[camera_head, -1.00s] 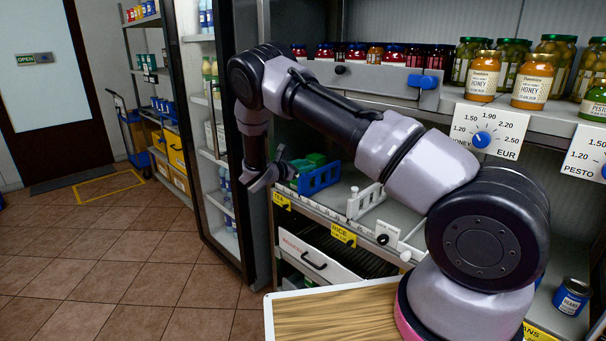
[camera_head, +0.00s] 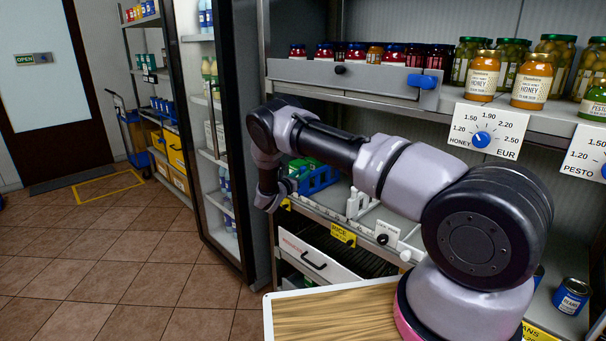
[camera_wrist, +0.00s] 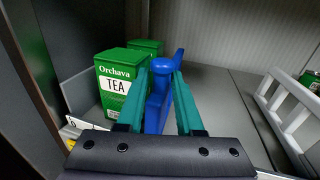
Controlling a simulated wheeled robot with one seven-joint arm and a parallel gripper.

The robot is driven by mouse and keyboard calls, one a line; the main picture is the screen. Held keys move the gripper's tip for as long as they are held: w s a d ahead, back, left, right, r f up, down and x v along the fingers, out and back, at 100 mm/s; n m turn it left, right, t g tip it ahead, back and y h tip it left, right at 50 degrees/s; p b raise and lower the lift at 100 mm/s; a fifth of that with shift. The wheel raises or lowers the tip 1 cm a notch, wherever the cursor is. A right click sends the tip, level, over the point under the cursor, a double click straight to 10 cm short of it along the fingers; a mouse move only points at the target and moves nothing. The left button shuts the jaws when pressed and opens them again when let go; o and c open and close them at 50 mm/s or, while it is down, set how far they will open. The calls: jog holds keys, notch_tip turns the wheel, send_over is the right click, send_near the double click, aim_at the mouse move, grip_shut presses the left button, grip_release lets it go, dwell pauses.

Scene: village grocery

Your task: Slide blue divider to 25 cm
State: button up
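The blue divider (camera_head: 318,179) stands on the lower shelf, near its left end, in the head view. In the wrist view the blue divider (camera_wrist: 158,100) rises between my two teal fingers, with a rounded knob on top near the fingertips. My gripper (camera_head: 290,186) is at the divider's left in the head view, partly hidden by my wrist. In the wrist view my gripper (camera_wrist: 163,78) looks open around the divider, with small gaps beside the blue part lower down. A marked scale runs along the shelf's front edge; its numbers are too small to read.
Green tea boxes (camera_wrist: 118,85) stand close on the divider's left in the wrist view. A white divider (camera_head: 358,202) stands to the right, with bare shelf between. The upper shelf with jars and a grey drawer-like front (camera_head: 350,76) lies above. A fridge frame borders the left.

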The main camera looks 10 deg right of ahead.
jog(key=shift+w+d, duration=0.35)
jog(key=shift+w, duration=0.05)
grip_shut()
dwell(1.3)
